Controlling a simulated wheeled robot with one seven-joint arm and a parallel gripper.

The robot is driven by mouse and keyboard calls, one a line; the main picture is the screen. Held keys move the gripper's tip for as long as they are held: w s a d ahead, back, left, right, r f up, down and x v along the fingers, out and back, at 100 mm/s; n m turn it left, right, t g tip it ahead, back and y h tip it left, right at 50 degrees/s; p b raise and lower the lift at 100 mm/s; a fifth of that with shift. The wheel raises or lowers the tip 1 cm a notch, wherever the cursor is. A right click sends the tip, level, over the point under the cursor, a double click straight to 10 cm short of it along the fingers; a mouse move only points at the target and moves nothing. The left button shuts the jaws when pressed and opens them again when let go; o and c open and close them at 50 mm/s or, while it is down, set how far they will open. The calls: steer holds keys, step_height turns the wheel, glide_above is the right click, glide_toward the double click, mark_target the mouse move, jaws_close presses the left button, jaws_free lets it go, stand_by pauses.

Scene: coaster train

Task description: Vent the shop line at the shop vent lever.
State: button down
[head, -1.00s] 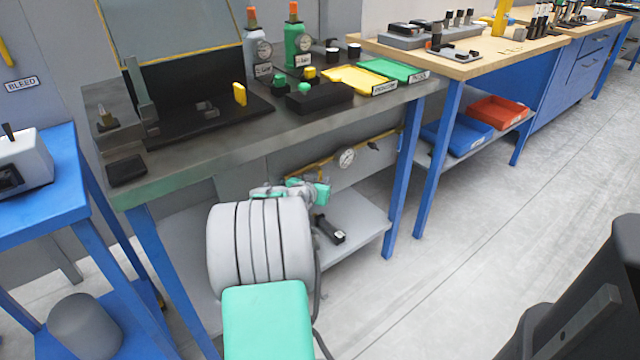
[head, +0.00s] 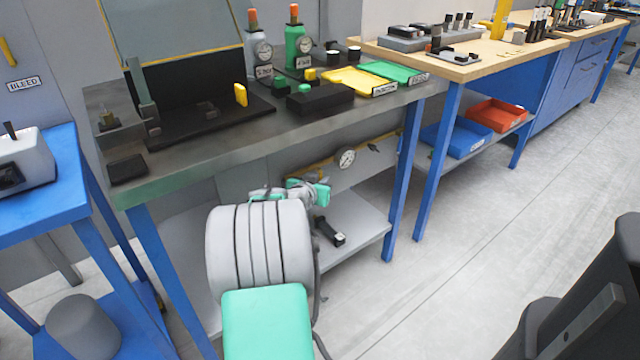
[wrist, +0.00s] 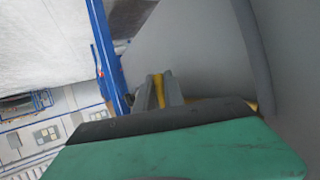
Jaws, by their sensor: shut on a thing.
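My gripper (wrist: 160,92) is under the grey bench, its fingers closed on a narrow yellow piece (wrist: 158,89), which looks like the shop vent lever. In the head view my arm reaches in under the bench top, and its wrist hides the fingertips and the lever's shape. A yellow pipe (head: 384,136) runs along the panel there, with a round white gauge (head: 346,158) and a small black handle (head: 373,148) to the right of my wrist. No label for the lever is readable.
The grey bench (head: 215,150) has blue legs and a grey lower shelf (head: 362,232) bearing a black tool (head: 330,231). A blue cart (head: 62,215) stands close on the left. Open floor (head: 450,270) lies to the right.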

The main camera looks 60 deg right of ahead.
steer(key=shift+w+f+b, duration=0.15)
steer(key=shift+f+b, duration=0.15)
steer(key=shift+b, duration=0.2)
steer(key=shift+d+r+h, duration=0.1)
steer(key=shift+r+h, duration=0.2)
steer(key=shift+r, duration=0.1)
steer(key=c, duration=1.7)
jaws_free()
steer(key=shift+c, duration=0.2)
steer(key=shift+f, duration=0.1)
steer(key=p+v, duration=0.2)
steer(key=v, duration=0.6)
